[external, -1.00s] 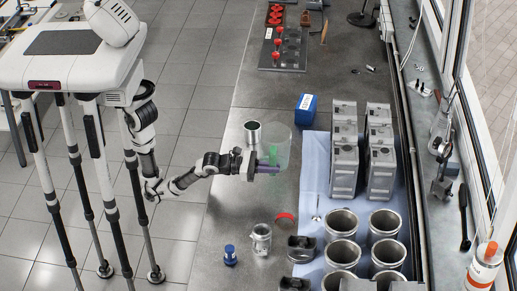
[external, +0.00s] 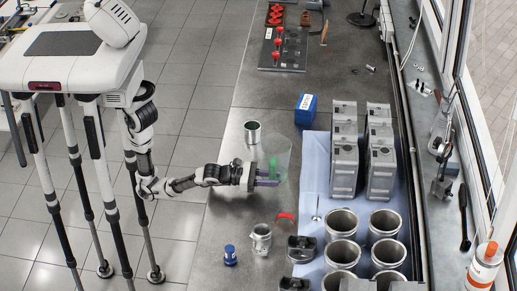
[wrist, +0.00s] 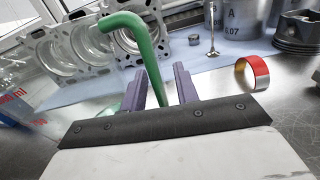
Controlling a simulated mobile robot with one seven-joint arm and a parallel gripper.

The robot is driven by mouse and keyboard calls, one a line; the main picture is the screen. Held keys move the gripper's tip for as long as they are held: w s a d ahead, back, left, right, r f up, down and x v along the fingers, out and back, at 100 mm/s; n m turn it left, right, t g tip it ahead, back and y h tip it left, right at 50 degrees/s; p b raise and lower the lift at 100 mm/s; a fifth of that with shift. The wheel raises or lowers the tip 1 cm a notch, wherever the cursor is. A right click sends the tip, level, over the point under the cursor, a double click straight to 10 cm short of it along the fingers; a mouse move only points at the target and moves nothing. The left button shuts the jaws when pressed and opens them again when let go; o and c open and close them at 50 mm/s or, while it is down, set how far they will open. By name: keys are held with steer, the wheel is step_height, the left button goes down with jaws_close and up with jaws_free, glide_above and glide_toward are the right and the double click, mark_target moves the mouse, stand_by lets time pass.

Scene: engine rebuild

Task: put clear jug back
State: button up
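The clear jug (external: 283,151), a transparent beaker with a green handle, is upright in the external view, on or just above the grey bench. Its green handle (wrist: 153,48) stands large in the wrist view, and part of its clear wall with red markings (wrist: 15,103) shows at the left edge. My gripper (external: 268,183) is at the jug's near side, at handle height. In the wrist view its two purple fingers (wrist: 166,84) are spread, with the handle between them and gaps showing beside it. The jug's base is hard to make out.
A metal cylinder (external: 252,133) stands left of the jug, and a blue box (external: 306,110) behind it. A red ring (external: 286,216), a metal pitcher (external: 261,239) and a blue bottle (external: 230,255) are nearer the front. Engine blocks (external: 344,160) and cylinder liners (external: 341,254) occupy the right.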

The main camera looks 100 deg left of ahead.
steer(key=shift+s+r, duration=0.1)
steer(key=shift+r, duration=0.05)
steer(key=s+b, duration=0.1)
steer(key=s, duration=0.4)
steer(key=shift+r+b, duration=0.1)
steer(key=shift+b, duration=0.2)
step_height(320, 180, up, 7)
steer(key=p, duration=0.4)
steer(key=shift+w+a, duration=0.1)
steer(key=shift+w, duration=0.05)
